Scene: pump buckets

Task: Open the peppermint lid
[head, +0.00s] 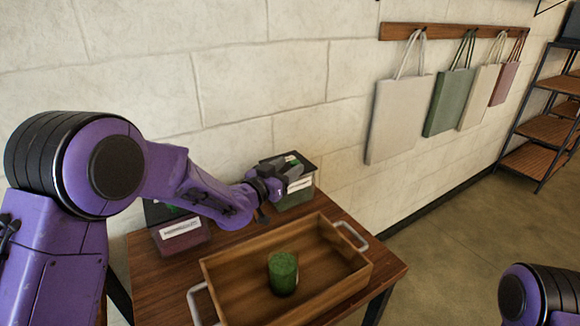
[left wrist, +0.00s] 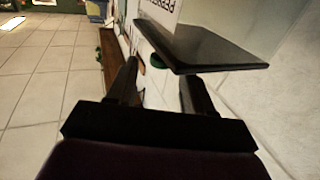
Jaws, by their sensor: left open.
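A bucket (head: 296,198) with a dark lid (head: 298,161) and a white label stands at the table's back, near the wall. My left gripper (head: 286,172) is open at this lid, and my wrist hides part of the bucket. In the left wrist view the black lid (left wrist: 215,47) lies just past the fingers, with a green knob (left wrist: 156,61) in line with the gap between them. A white label (left wrist: 160,10) with partly cut-off lettering shows behind it. I cannot tell whether the fingers touch the knob. My right gripper is out of view.
A second labelled bucket (head: 181,236) stands at the left, partly behind my left arm. A wooden tray (head: 335,262) with metal handles holds a green candle (head: 283,272) in front. The wall is close behind the table (head: 140,258). Bags (head: 398,118) hang at the right.

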